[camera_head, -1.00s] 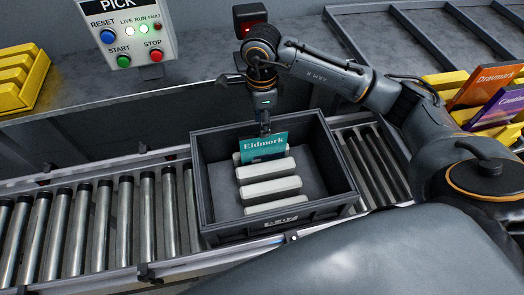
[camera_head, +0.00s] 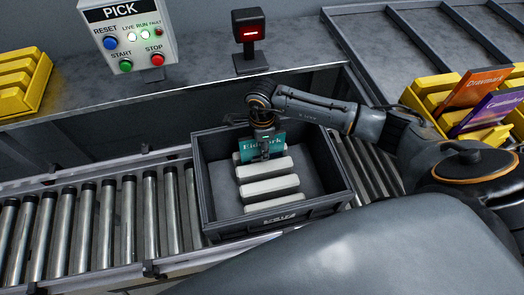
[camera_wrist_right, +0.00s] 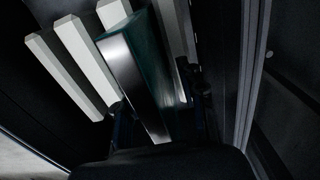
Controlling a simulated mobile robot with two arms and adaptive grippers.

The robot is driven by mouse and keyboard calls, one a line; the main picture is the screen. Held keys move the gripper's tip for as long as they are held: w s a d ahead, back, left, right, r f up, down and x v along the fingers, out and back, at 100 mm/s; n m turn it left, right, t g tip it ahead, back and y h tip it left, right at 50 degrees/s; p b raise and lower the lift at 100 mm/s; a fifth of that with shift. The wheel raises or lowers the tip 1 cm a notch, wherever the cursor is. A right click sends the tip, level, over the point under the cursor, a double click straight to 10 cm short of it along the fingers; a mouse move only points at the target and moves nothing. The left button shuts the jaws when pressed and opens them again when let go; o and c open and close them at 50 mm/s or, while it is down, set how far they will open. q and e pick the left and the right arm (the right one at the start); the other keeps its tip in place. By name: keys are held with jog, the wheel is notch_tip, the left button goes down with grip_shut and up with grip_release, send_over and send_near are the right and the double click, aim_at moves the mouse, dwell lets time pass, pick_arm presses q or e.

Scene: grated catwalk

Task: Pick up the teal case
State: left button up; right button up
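The teal case (camera_head: 249,154), lettered Eidmork, stands upright in the dark tote (camera_head: 205,185), among the white dividers. My right gripper (camera_head: 265,152) is down at the case, in front of part of its lettered face. In the right wrist view the case (camera_wrist_right: 152,75) runs between the two fingers (camera_wrist_right: 157,108). The fingers look apart, with a gap at the left side of the case, and do not appear closed on it. My left gripper is out of view.
The tote sits on a roller conveyor (camera_head: 108,215). Behind are a button panel (camera_head: 130,38) and a small red-lit device (camera_head: 249,38). A yellow rack at right holds an orange case (camera_head: 480,88) and a purple case (camera_head: 488,113). Another yellow rack (camera_head: 20,82) is at left.

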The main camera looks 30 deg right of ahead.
grip_shut()
jog(key=shift+r, duration=0.15)
